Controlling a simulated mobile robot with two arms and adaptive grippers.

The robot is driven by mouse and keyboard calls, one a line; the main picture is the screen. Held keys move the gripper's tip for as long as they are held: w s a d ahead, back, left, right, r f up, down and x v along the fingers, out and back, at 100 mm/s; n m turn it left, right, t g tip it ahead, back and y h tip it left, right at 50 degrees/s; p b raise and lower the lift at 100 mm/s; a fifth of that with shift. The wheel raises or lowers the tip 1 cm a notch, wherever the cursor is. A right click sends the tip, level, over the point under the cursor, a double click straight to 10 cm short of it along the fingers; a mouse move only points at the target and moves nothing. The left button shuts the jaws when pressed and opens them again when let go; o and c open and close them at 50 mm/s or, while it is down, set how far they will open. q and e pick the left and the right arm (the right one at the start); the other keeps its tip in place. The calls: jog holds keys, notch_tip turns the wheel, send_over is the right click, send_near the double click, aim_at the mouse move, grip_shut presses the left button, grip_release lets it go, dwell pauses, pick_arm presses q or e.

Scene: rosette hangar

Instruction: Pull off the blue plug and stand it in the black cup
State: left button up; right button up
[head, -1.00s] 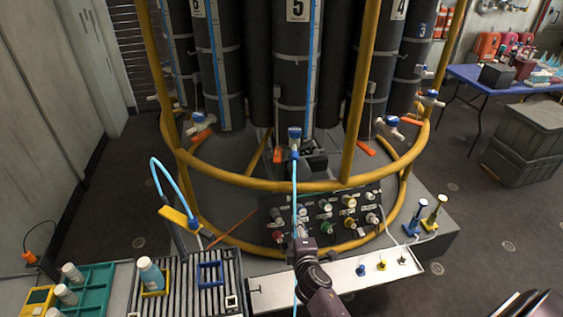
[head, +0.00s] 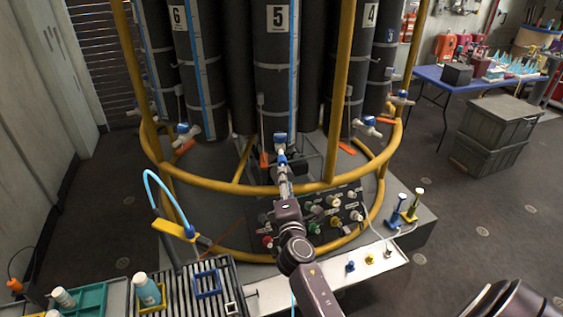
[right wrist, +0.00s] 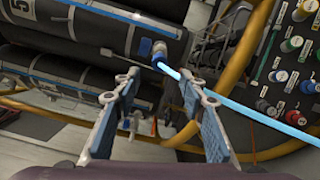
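The blue plug (head: 281,157) is at the blue-and-white tap low on the cylinder marked 5. In the right wrist view, the plug (right wrist: 162,66) sits at the end of a bright blue hose (right wrist: 245,112), against the tap (right wrist: 158,49). My right gripper (head: 283,168) is just in front of the tap. In the right wrist view, my right gripper (right wrist: 168,85) is open, with the hose end beyond and between its fingertips. It holds nothing that I can see. I cannot make out a black cup with certainty. My left gripper is not in view.
A yellow ring rail (head: 240,188) and posts surround the cylinders. A panel of coloured knobs (head: 335,205) stands below the tap. A white shelf (head: 330,285) with small pegs is in front. A slatted tray (head: 190,290) with a bottle is at left.

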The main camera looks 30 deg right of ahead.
aim_at(282, 164)
jog(key=b+x, duration=0.1)
jog(key=x, duration=0.6)
jog(key=shift+f, duration=0.15)
jog(key=shift+b+x, duration=0.45)
jog(key=shift+x, duration=0.55)
jog(key=shift+a, duration=0.1)
grip_shut()
dwell(0.4)
jog(key=shift+p+v, duration=0.5)
jog(key=shift+v, duration=2.5)
jog(key=shift+w, duration=0.1)
